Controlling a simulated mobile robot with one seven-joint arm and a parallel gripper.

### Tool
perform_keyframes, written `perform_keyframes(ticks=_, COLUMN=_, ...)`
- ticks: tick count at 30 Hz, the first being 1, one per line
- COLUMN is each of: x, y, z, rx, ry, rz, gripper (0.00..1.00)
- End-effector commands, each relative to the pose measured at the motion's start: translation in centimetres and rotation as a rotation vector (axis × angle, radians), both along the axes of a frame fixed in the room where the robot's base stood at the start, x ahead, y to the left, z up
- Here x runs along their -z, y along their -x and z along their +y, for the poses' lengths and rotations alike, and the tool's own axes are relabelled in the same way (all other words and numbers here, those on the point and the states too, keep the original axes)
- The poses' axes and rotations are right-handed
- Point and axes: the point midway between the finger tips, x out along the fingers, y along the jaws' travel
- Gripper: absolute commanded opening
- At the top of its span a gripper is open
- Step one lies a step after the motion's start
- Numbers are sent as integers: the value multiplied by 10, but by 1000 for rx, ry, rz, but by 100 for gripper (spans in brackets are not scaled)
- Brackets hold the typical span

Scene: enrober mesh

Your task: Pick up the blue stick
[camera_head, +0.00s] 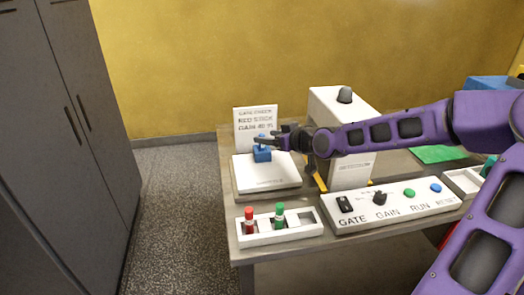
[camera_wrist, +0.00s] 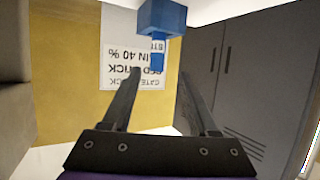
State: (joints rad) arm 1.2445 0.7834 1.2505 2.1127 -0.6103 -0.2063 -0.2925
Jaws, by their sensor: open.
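The blue stick (camera_head: 262,137) stands upright in a blue block (camera_head: 262,155) on a white plate (camera_head: 268,181) at the table's left. In the wrist view, which looks upside down, the stick (camera_wrist: 157,55) hangs from the block (camera_wrist: 162,17). My gripper (camera_head: 272,139) is open and comes in level from the right, close to the stick. In the wrist view the fingertips (camera_wrist: 160,76) lie to either side of the stick's line, with the stick near the gap. I cannot tell whether it is between the fingers or just beyond them. Nothing is held.
A white sign (camera_head: 255,118) stands behind the plate. A white machine (camera_head: 345,103) stands right of it, under my arm. A white tray (camera_head: 290,232) with red and green sticks and a control panel (camera_head: 390,205) are in front. Grey cabinets (camera_head: 65,130) stand left across open floor.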

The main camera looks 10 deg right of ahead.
Motion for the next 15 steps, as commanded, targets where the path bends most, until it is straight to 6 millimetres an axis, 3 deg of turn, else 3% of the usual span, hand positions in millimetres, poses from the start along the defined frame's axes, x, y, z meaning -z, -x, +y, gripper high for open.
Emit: perform_keyframes(ticks=15, x=24, y=-40, z=18, rx=-3, ry=-1, rz=-1, gripper=60)
